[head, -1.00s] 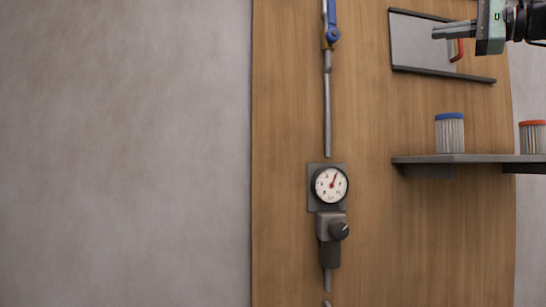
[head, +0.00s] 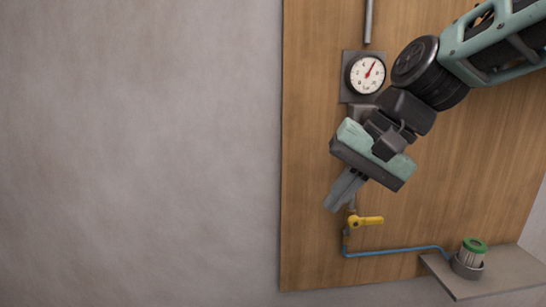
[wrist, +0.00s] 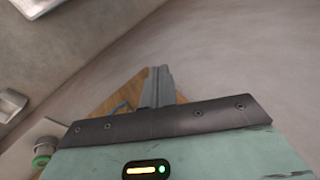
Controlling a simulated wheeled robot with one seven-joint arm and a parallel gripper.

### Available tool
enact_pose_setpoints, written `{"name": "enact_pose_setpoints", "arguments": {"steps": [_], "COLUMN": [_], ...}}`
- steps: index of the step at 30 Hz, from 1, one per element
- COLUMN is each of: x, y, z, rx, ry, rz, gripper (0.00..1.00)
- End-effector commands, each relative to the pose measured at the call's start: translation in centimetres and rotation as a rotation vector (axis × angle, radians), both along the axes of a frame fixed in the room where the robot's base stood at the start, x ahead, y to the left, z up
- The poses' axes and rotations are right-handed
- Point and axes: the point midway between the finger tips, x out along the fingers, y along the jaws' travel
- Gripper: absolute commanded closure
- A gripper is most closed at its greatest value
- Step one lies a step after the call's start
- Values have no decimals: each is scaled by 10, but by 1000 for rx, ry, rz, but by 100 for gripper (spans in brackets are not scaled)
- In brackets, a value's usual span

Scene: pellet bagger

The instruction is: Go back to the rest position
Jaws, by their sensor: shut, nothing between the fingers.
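My gripper (head: 345,190) hangs in front of the wooden panel (head: 310,150) in the head view, its fingers pointing down and to the left. The two fingers are together with nothing between them. They also show in the wrist view (wrist: 158,85), shut and empty. A gauge (head: 366,74) with a red needle is above my gripper. The part below the gauge is mostly hidden behind my arm. A yellow valve handle (head: 368,221) is just below and right of the fingertips; contact cannot be told.
A blue hose (head: 395,252) runs from the yellow valve to the right. A filter with a green cap (head: 474,246) stands on a grey shelf (head: 500,275) at lower right; its green cap shows in the wrist view (wrist: 42,160). The left wall (head: 140,150) is bare.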

Motion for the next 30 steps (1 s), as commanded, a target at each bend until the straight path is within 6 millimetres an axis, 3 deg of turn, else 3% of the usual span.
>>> {"name": "enact_pose_setpoints", "arguments": {"steps": [1, 6, 15, 30], "x": [-30, -100, -188, -182], "y": [5, -3, -43, -41], "z": [-24, -81, -147, -239], "rx": [-70, -254, -469, -461], "ry": [-6, -49, -126, -121], "rz": [103, 403, 867, 843], "gripper": [100, 100, 100, 100]}}
